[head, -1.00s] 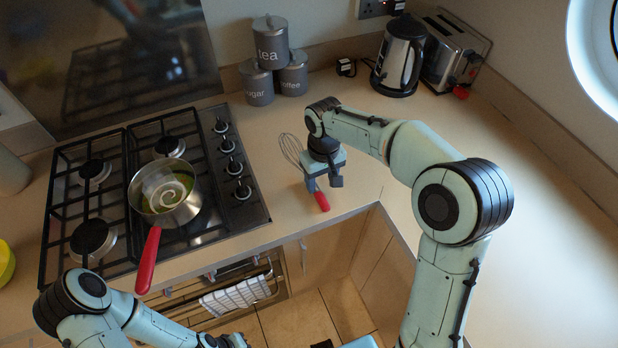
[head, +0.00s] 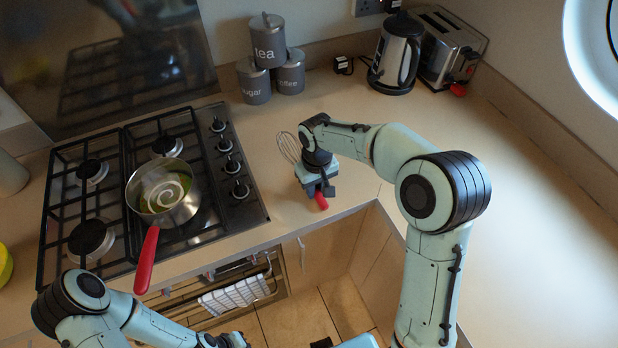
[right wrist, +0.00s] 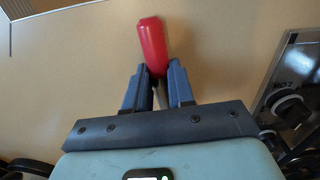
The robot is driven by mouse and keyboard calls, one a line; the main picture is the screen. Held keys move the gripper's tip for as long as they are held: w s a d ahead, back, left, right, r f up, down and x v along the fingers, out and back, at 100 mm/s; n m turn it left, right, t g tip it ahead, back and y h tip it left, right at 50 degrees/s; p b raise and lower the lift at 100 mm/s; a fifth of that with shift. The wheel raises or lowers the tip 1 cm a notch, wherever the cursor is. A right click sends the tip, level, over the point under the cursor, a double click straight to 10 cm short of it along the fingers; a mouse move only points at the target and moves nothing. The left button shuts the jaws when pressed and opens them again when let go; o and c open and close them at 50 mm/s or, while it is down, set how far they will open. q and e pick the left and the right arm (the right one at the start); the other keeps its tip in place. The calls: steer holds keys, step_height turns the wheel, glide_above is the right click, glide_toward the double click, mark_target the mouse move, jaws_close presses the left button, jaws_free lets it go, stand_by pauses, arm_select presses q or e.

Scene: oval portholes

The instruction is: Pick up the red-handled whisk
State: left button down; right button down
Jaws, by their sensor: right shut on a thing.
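The red-handled whisk (head: 289,148) lies on the counter to the right of the hob. Its wire loops show to the left of my right wrist in the head view, and the red handle end (head: 321,201) sticks out below the gripper. My right gripper (head: 317,186) is over the whisk, with its fingers shut on it. In the right wrist view, the red handle (right wrist: 153,46) extends past the fingers (right wrist: 158,88), which close on the metal shaft just behind it. My left gripper (head: 232,341) is at the bottom edge of the head view, cut off and too small to judge.
A pan (head: 165,193) with a red handle stands on the hob (head: 247,212). Tea, sugar and coffee tins (head: 268,42), a kettle (head: 396,55) and a toaster (head: 449,48) stand along the back. The counter (head: 530,200) on the right is clear.

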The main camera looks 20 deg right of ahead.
steer(key=shift+r, duration=0.1)
step_height(320, 180, up, 10)
steer(key=shift+p, duration=0.45)
stand_by(0.5)
